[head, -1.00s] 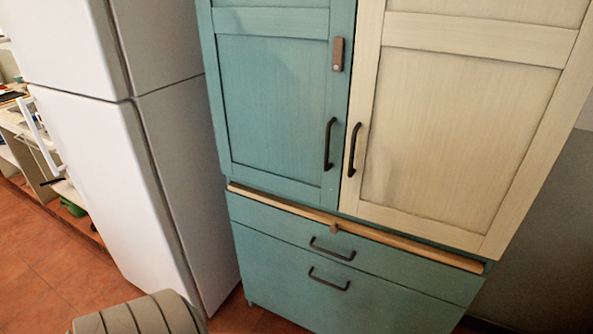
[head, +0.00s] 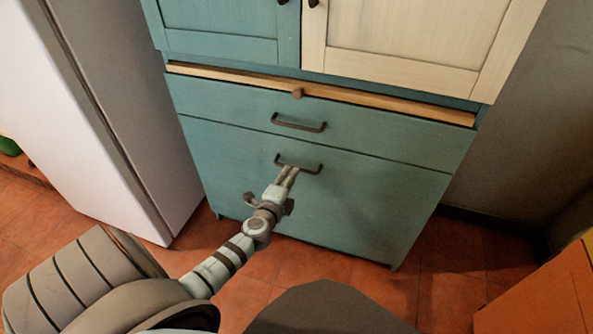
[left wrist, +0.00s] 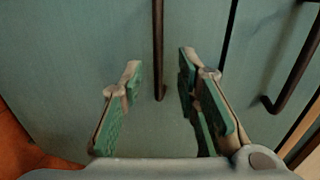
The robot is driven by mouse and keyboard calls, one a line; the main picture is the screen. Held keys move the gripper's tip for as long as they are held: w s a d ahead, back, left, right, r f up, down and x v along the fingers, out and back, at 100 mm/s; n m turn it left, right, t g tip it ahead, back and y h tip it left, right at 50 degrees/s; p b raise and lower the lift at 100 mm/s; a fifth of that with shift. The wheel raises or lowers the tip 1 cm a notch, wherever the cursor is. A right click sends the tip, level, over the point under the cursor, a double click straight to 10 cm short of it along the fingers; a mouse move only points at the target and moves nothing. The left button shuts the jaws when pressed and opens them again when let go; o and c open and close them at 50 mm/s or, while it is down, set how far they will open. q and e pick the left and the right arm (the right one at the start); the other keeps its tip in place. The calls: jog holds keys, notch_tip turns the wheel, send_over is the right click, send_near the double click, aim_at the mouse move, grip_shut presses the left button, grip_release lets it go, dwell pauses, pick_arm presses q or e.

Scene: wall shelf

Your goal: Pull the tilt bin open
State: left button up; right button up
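The tilt bin (head: 380,205) is the large teal lower front of the cabinet. It looks flush and closed in the head view. Its dark bar handle (head: 314,172) runs across near its top edge. My left gripper (head: 289,173) is at this handle, with the arm reaching up from the lower left. In the left wrist view, my left gripper's fingers (left wrist: 159,66) are open and apart. The bin handle (left wrist: 158,40) lies between the fingertips there; I cannot tell whether either finger touches it. My right gripper is not in view.
A teal drawer (head: 380,135) with its own handle (head: 299,123) sits just above the bin. A wooden board edge (head: 370,108) with a knob runs above that. A white fridge (head: 90,110) stands at left. An orange object (head: 545,300) is at lower right. Tiled floor lies in front.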

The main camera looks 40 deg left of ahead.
pick_arm(q)
jog(key=b+x, duration=0.2)
jog(key=x, duration=0.4)
jog(key=shift+w+a+f, duration=0.1)
jog(key=shift+w+f, duration=0.1)
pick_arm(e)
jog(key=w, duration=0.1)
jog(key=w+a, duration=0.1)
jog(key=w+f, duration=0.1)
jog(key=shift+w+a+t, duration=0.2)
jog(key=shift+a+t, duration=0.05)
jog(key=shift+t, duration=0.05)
pick_arm(q)
grip_shut()
